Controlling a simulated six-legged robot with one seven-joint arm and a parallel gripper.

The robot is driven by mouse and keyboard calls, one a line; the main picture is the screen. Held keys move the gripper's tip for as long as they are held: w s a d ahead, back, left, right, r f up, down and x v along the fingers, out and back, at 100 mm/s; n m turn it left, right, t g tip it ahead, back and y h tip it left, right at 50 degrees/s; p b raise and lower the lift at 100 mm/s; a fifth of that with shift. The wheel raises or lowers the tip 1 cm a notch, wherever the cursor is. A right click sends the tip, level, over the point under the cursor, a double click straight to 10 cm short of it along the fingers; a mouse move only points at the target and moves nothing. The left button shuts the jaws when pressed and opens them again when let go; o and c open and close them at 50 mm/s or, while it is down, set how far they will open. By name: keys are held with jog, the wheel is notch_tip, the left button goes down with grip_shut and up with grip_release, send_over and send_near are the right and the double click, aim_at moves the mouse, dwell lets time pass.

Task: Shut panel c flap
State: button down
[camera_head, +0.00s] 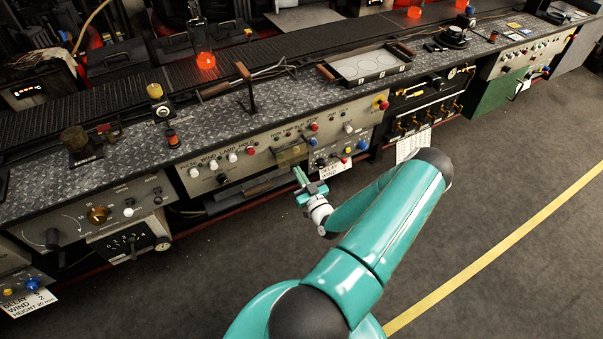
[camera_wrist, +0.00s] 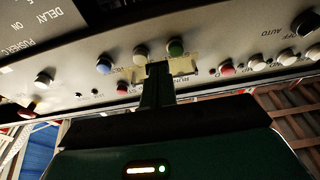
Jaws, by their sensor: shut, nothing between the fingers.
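A yellowish see-through flap (camera_head: 291,155) is on the front face of the control panel, just beyond my gripper. In the wrist view the flap (camera_wrist: 183,66) shows as a pale yellow strip behind the fingertips, near blue, white and green buttons. It seems to jut out from the panel, but I cannot tell its exact angle. My gripper (camera_head: 299,176) is shut and empty, with its fingers pointing at the flap. In the wrist view the closed fingers (camera_wrist: 158,70) overlap the flap and hide its middle; I cannot tell whether they touch it.
Knobs and buttons surround the flap, with a red button (camera_head: 314,127) above it and a blue knob (camera_head: 312,142) to its right. A DELAY WIND label (camera_head: 333,171) hangs below right. A tray (camera_head: 366,66) lies on the bench top. The grey floor (camera_head: 480,215) in front is clear.

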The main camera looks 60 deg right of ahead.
jog(key=shift+w+d+f+t, duration=0.15)
jog(key=shift+w+d+f, duration=0.2)
jog(key=shift+w+f, duration=0.15)
jog(key=shift+w+d+f+t, duration=0.15)
jog(key=shift+w+d+f, duration=0.2)
jog(key=shift+w, duration=0.2)
